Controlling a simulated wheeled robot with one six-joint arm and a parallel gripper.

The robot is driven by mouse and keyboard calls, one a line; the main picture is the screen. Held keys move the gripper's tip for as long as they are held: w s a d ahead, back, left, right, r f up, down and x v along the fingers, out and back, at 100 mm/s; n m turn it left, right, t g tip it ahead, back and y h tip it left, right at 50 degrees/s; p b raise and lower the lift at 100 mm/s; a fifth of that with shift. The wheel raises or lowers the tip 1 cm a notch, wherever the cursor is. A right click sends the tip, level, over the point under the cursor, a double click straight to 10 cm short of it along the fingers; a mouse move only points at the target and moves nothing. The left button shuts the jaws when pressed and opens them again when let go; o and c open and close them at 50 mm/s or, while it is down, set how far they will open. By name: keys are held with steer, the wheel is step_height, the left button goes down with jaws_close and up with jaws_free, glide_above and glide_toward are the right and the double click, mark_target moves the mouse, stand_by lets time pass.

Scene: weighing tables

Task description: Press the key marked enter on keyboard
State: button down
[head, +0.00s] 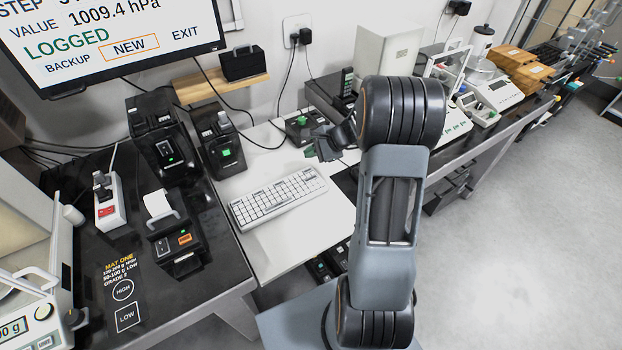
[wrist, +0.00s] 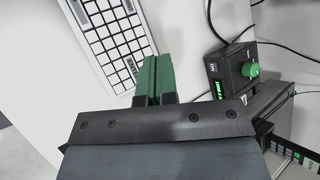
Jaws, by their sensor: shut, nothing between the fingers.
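The white keyboard (head: 278,198) lies on a white tabletop, left of my arm in the head view. In the wrist view part of the keyboard (wrist: 112,38) shows at the top left, with its end close to my fingertips. In the head view my gripper (head: 311,150) is above the table, past the keyboard's far right end. I cannot tell its exact height.
A black box with a green knob (wrist: 248,70) stands right of my fingers. Black devices (head: 222,148) stand left of the keyboard. A monitor (head: 110,40) hangs at the back left and reads LOGGED. White tabletop (head: 300,235) in front of the keyboard is clear.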

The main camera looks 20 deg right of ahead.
mark_target(311, 180)
steer(key=shift+f+b, duration=3.2)
steer(key=shift+f, duration=1.15)
steer(key=shift+f, duration=0.15)
steer(key=shift+f+b, duration=0.3)
steer(key=shift+b, duration=0.2)
steer(key=shift+f+b, duration=0.35)
steer(key=shift+b, duration=0.05)
steer(key=shift+r, duration=0.15)
steer(key=shift+r+p, duration=0.55)
steer(key=shift+r, duration=0.15)
steer(key=shift+r+p, duration=1.85)
steer(key=shift+r, duration=0.65)
